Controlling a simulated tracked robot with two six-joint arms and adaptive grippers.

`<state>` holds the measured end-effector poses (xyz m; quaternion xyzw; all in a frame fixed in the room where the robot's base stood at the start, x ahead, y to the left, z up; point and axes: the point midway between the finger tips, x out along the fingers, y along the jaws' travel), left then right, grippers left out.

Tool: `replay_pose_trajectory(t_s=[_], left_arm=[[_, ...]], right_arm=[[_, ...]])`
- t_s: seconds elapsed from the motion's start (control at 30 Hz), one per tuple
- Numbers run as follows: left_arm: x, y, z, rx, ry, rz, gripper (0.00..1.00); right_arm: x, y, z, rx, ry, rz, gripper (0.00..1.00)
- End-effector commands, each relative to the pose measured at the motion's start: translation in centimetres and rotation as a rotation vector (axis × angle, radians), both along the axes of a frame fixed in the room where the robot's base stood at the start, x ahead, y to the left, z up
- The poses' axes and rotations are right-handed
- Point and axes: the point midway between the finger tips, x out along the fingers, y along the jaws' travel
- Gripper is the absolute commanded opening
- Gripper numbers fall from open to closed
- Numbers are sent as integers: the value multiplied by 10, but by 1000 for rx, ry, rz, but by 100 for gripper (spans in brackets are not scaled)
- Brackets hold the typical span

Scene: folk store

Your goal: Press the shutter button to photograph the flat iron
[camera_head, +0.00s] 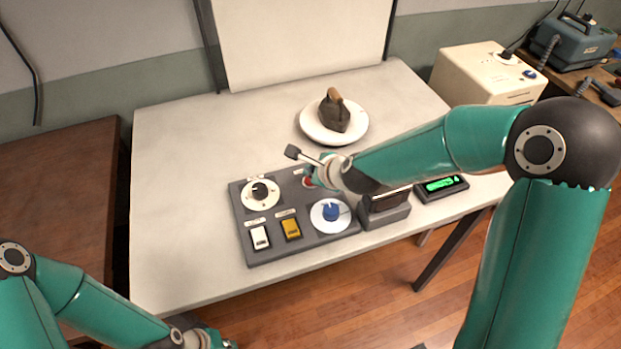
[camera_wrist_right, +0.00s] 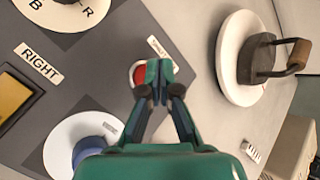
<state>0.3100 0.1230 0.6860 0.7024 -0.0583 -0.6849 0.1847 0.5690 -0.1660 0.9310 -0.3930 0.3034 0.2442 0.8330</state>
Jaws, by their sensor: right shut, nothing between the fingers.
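The flat iron (camera_head: 333,115), dark with a brown wooden handle, stands on a round white turntable or plate (camera_head: 309,132) at the back of the table; it also shows at the right of the right wrist view (camera_wrist_right: 256,62). A red button (camera_wrist_right: 139,76) in a pale ring sits on the dark grey panel, its label too small to read surely. My right gripper (camera_wrist_right: 158,74) is shut and empty, its fingertips over the button's right part; I cannot tell whether they touch. My left gripper (camera_head: 208,341) is cut off at the bottom edge, its fingers unclear.
The grey panel (camera_head: 277,250) also bears a white dial (camera_head: 260,193), a blue knob (camera_head: 331,211), a white switch (camera_head: 259,237) and a yellow switch (camera_head: 290,228). A green-lit display (camera_head: 446,184) lies right of it. The table's left side is clear.

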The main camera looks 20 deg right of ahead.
Motion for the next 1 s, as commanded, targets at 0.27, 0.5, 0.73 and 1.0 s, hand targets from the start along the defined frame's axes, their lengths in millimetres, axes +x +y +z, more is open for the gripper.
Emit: replay_pose_trajectory(t_s=[0.27,0.5,0.73,1.0], left_arm=[[0,0,22,0,0,0,0],[0,0,42,0,0,0,0],[0,0,43,0,0,0,0],[0,0,43,0,0,0,0]], right_arm=[[0,0,25,1,-1,-1,0],[0,0,48,1,-1,-1,0],[0,0,50,0,-1,-1,0],[0,0,50,0,0,0,0]])
